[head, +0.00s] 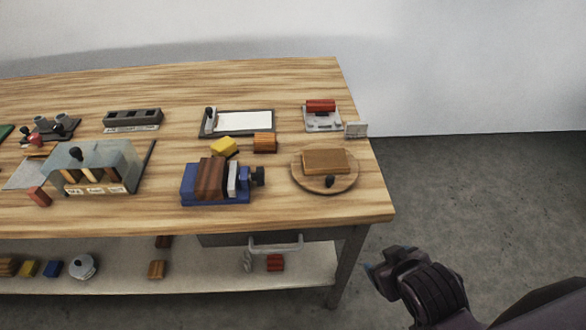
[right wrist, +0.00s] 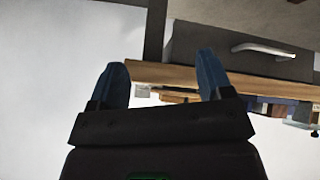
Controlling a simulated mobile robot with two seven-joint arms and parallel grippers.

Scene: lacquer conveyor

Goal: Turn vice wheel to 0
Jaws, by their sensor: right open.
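The vice (head: 217,197) is blue and stands near the front edge of the wooden bench. A brown wooden block (head: 210,177) and a light grey jaw plate (head: 232,180) show on it. Its dark vice wheel (head: 258,176) is at the right end; any marking on it is too small to read. My right gripper (head: 378,270) is off the bench's right front corner, apart from the vice and lower in the picture. In the right wrist view its two blue fingers (right wrist: 162,65) are spread with nothing between them. My left gripper is out of view.
A round wooden turntable (head: 315,184) with a brown block (head: 326,161) stands right of the vice. Yellow (head: 224,146) and orange-brown (head: 265,142) blocks lie behind it. A clear-sided box (head: 95,167) stands left. A drawer handle (head: 275,246) juts out below the bench top.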

